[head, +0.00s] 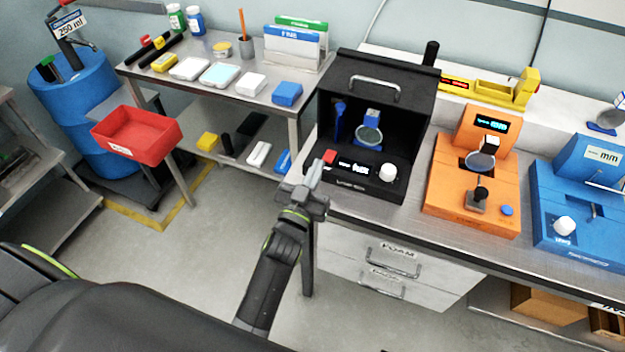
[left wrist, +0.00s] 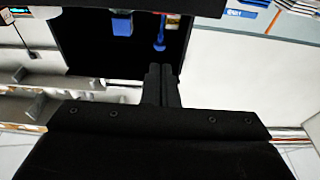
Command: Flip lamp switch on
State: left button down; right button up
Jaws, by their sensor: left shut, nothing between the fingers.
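A black open-fronted box (head: 334,85) with a silver handle on top stands on the workbench in the head view. Its front panel has a red switch (head: 329,157), a small lit display and a white knob (head: 388,172). A small round glass piece (head: 368,136) and a blue block are inside it. My left gripper (head: 315,174) is shut and empty, just in front of and below the red switch; I cannot tell whether it touches. In the left wrist view the closed fingers (left wrist: 163,84) point toward the dark box interior. My right gripper is not in view.
An orange device (head: 447,192) and a blue device (head: 573,240) stand to the right on the bench. A metal table (head: 203,84) with small boxes stands at the left, with a red bin (head: 137,135) nearby. Drawers (head: 395,272) lie below the bench. The floor in front is clear.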

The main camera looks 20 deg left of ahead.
aim_at(324, 169)
pick_arm(q)
jog(key=b+x, duration=0.2)
jog(key=x, duration=0.4)
jog(key=shift+w+f+b, duration=0.15)
jog(key=shift+f+b, duration=0.05)
jog(key=shift+b, duration=0.1)
jog(key=shift+s+f+b, duration=0.15)
jog(key=shift+f+b, duration=0.2)
jog(key=shift+f, duration=0.25)
jog(key=shift+s+f+b, duration=0.2)
jog(key=shift+f+b, duration=0.15)
jog(key=shift+f, duration=0.25)
jog(key=shift+s+f+b, duration=0.1)
jog(key=shift+f+b, duration=0.25)
jog(key=shift+f, duration=0.3)
jog(key=f+b, duration=0.1)
jog(key=b, duration=0.2)
jog(key=shift+f+t, duration=0.15)
jog(key=shift+t, duration=0.25)
jog(key=shift+r, duration=0.35)
